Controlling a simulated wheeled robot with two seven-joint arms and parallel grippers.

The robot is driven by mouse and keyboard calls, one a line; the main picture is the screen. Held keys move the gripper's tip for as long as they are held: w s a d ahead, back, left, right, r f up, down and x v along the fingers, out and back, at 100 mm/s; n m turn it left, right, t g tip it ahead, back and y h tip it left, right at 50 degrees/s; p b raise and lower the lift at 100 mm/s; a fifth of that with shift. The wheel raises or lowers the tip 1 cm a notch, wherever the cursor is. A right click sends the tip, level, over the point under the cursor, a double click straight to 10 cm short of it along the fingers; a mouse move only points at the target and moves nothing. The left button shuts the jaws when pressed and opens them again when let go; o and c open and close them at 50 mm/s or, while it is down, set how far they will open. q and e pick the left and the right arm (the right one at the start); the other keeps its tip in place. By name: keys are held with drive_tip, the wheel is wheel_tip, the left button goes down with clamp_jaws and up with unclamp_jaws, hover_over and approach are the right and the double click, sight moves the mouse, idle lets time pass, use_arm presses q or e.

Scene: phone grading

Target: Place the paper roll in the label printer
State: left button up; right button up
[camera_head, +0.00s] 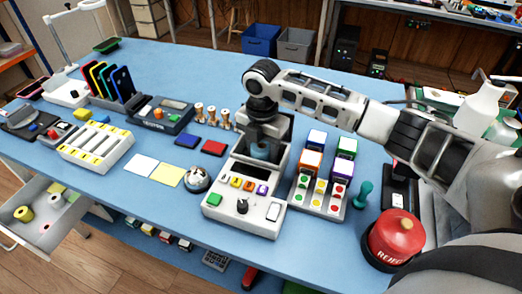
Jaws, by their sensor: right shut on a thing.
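The label printer (270,190) is a pale grey box in the middle of the table, with coloured buttons, a black knob and an open bay at its back. My right gripper (262,137) points down into that bay from above. It is shut on a blue roll (261,151), which sits between the bay walls. The gripper hides the upper part of the roll, and I cannot tell whether the roll touches the bay floor. My left gripper is not in view.
A silver bell (197,179) is on the left. An open drawer (62,232) holds a yellow roll (24,214).

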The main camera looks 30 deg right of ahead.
sight(261, 145)
drive_tip(key=shift+w+a+f, duration=0.1)
drive_tip(key=shift+w+f, duration=0.05)
drive_tip(key=shift+f, duration=0.6)
drive_tip(key=shift+f, duration=0.1)
drive_tip(key=o, duration=1.2)
wheel_tip(261, 145, up, 12)
drive_tip(key=shift+r, duration=0.15)
